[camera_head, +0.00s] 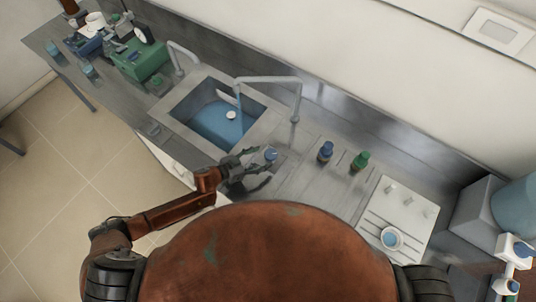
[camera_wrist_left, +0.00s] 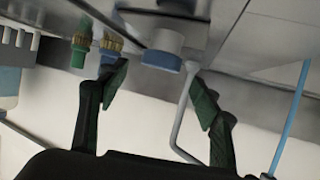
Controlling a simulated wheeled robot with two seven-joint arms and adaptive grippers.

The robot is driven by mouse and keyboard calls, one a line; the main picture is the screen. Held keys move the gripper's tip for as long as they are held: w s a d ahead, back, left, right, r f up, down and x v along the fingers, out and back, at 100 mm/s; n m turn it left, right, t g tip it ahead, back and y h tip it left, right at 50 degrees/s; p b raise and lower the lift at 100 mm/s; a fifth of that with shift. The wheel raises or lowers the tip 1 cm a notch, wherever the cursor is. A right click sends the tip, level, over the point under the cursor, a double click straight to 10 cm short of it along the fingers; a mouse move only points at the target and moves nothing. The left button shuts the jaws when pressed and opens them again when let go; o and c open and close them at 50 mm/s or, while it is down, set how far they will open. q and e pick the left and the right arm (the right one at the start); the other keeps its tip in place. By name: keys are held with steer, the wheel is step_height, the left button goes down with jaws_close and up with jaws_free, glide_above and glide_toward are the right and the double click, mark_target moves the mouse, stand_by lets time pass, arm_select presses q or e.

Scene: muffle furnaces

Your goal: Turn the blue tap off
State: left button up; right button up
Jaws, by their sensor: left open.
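The blue tap (camera_head: 271,154) is a knob with a blue cap on the counter, just right of the sink (camera_head: 176,113). In the left wrist view, the blue tap (camera_wrist_left: 162,61) shows a pale body and blue end, between and just beyond my fingertips. My left gripper (camera_head: 259,168) is open beside it; the fingers (camera_wrist_left: 160,86) stand apart on either side, with no clear contact. A grey spout (camera_head: 270,80) arches over the sink, and a blue water stream (camera_head: 238,100) falls from it; the stream (camera_wrist_left: 292,118) also shows at the right of the wrist view. My right gripper is out of view.
A white panel (camera_head: 400,212) with a small cup lies farther right. A second spout (camera_head: 180,57) and a green box (camera_head: 138,60) are at the left. The wall is close behind.

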mark_target(270, 154)
arm_select(q)
steer(key=shift+x, duration=2.2)
steer(key=shift+c, duration=0.2)
steer(key=c, duration=1.1)
